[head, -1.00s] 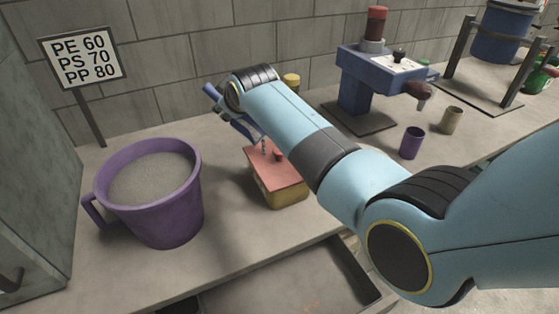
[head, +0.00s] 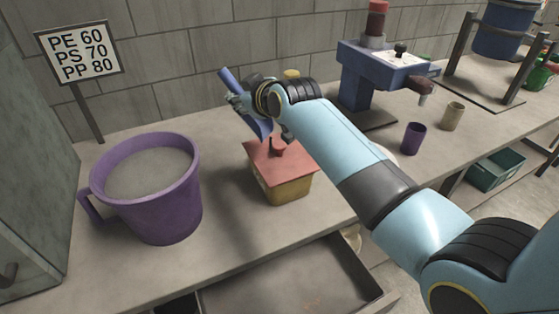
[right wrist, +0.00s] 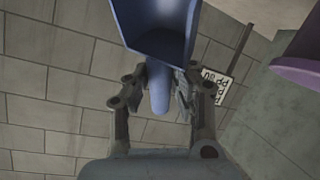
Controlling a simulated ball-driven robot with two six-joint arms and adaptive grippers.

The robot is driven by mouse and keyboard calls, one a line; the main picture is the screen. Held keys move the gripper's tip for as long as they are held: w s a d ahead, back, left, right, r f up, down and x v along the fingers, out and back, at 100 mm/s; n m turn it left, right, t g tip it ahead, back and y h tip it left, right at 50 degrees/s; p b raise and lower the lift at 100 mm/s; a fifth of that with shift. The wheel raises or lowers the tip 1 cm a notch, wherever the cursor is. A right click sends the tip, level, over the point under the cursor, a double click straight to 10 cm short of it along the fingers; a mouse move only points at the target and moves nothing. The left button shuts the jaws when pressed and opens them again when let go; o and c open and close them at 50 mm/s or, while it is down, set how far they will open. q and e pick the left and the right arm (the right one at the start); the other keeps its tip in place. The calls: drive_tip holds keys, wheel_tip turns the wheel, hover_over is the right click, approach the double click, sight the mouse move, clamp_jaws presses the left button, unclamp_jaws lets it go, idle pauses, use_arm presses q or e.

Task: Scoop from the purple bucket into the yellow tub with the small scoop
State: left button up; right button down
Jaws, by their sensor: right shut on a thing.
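The purple bucket (head: 160,212) stands upright on the bench at left, filled almost to the rim with grey granules (head: 150,173). The yellow tub (head: 287,192) stands to its right, with a red knobbed lid (head: 282,165) covering it. My right gripper (head: 247,101) is shut on a blue scoop (head: 260,127) above and behind the tub. In the right wrist view, the fingers (right wrist: 160,82) close around the scoop's handle, its wide mouth (right wrist: 153,30) toward the top; part of the purple bucket (right wrist: 298,62) shows at right. Whether the scoop holds granules is unclear. My left gripper is out of view.
A sign (head: 80,54) stands behind the bucket. A blue machine (head: 375,75), a purple cup (head: 413,138) and a beige cup (head: 452,116) are at right. An open drawer (head: 290,285) juts out below the front edge. The bench between bucket and tub is clear.

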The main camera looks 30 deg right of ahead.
drive_tip(key=shift+s+d+f, duration=0.1)
drive_tip(key=shift+s+d, duration=0.05)
drive_tip(key=shift+s, duration=0.1)
drive_tip(key=w+p, duration=0.1)
drive_tip(key=a+p, duration=0.1)
drive_tip(key=w+g+p, duration=0.1)
drive_tip(key=shift+w+a+r, duration=0.25)
drive_tip(key=shift+w+a, duration=0.05)
drive_tip(key=shift+a, duration=0.1)
use_arm(q)
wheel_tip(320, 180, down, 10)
drive_tip(key=b, duration=1.2)
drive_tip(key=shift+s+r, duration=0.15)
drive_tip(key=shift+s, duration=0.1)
use_arm(e)
drive_tip(key=w+a+f+n+g+h, duration=0.2)
drive_tip(key=w+a+f+g, duration=0.3)
drive_tip(key=w, duration=0.3)
drive_tip(key=shift+a+f+n+g+h, duration=0.2)
drive_tip(key=shift+f+n+g+h, duration=0.1)
drive_tip(key=shift+f+h, duration=0.5)
